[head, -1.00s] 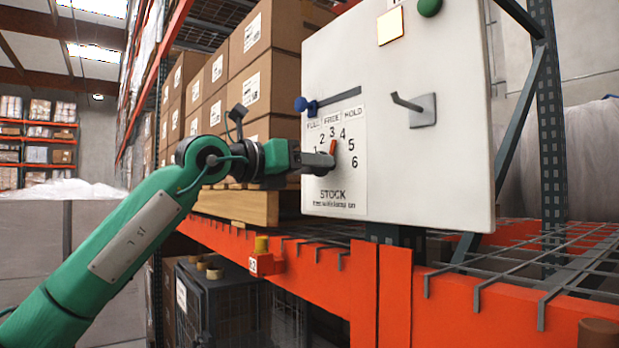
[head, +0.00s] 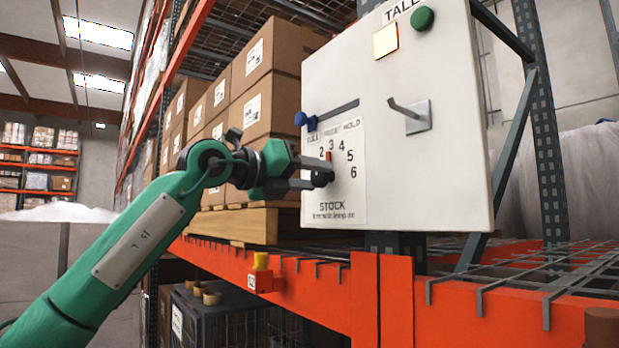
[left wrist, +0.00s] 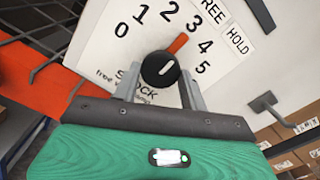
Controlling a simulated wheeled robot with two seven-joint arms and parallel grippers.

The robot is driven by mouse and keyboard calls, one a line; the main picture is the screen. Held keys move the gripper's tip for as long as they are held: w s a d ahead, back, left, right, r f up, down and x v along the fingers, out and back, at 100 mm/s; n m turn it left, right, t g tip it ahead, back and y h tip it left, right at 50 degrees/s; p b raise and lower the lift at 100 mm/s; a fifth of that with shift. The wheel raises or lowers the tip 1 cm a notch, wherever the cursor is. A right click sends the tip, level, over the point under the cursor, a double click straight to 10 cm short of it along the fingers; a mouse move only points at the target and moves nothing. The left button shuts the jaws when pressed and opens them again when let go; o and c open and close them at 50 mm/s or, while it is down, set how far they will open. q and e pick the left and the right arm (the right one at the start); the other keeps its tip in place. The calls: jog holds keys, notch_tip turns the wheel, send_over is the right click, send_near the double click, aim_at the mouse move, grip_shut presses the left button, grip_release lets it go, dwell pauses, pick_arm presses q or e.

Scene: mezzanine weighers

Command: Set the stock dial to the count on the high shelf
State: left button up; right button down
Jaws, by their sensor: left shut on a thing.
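The stock dial is on a white panel (head: 440,180). Its label (head: 340,195) is marked STOCK, with an arc of numbers. The round black knob (left wrist: 160,69) shows in the left wrist view, with an orange-red pointer (left wrist: 178,43) aimed close to the 3. The pointer (head: 328,156) also shows in the head view, just under the 3. My left gripper (head: 318,177) is at the dial, shut on the knob, with one finger on each side of it in the left wrist view. My right gripper is out of view. No count on a high shelf can be made out.
An orange beam (head: 300,295) runs below, with wire decking (head: 540,275) to the right.

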pick_arm(q)
jog(key=o, duration=1)
jog(key=shift+c, duration=0.2)
jog(key=shift+a, duration=0.1)
jog(key=shift+s+a+f, duration=0.1)
jog(key=shift+s+a, duration=0.05)
jog(key=shift+a, duration=0.05)
jog(key=b+v, duration=0.5)
jog(key=v, duration=0.8)
jog(key=shift+s+a, duration=0.1)
